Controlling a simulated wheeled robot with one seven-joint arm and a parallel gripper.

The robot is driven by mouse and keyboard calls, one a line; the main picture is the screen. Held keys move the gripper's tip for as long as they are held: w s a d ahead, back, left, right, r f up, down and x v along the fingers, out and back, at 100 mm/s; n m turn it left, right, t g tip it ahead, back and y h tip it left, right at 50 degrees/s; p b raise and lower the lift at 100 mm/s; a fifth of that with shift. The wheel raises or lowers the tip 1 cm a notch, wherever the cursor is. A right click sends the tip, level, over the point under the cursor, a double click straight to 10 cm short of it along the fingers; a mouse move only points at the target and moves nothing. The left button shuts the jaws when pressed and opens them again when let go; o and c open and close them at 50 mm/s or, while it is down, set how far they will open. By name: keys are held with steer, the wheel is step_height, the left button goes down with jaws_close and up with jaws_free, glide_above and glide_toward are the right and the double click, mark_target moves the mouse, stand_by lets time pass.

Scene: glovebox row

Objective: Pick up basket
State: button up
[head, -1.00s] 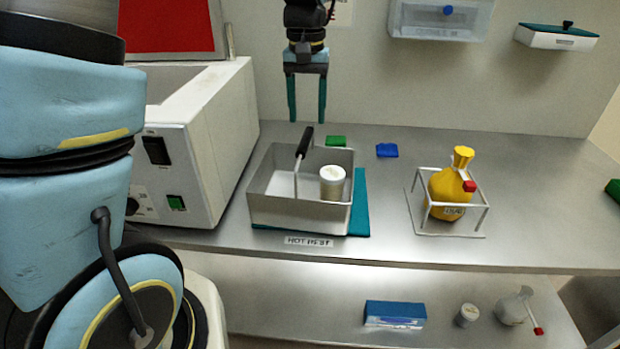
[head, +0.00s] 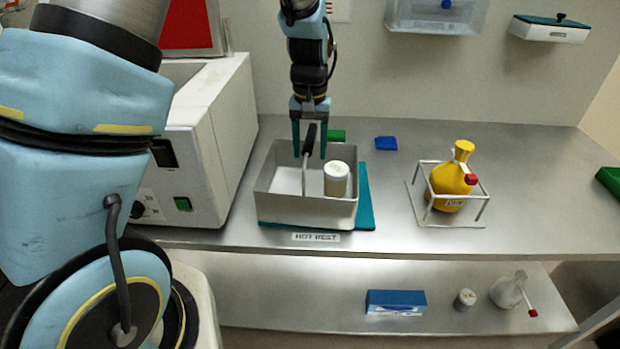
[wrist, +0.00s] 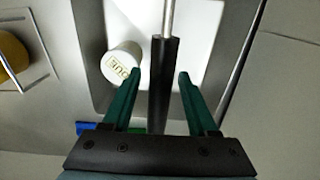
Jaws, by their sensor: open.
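The basket (head: 290,210) is a grey metal box with a raised handle that has a black grip (head: 310,134). It stands on a teal mat (head: 366,200) on the bench and holds a white-lidded jar (head: 336,178). My gripper (head: 309,156) points down over the basket, its two green fingers on either side of the handle. In the wrist view, the black grip (wrist: 164,75) lies between the open fingers (wrist: 155,85), with a gap on each side. The fingers are not closed on it.
A white machine (head: 215,140) stands left of the basket. A yellow flask (head: 452,185) sits in a wire stand to the right. Green (head: 337,136) and blue (head: 386,143) pieces lie behind. A lower shelf holds a blue box (head: 396,302). The bench between basket and stand is clear.

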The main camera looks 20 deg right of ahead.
steer(key=shift+f, duration=0.3)
steer(key=shift+c, duration=0.4)
jaws_close()
stand_by(0.8)
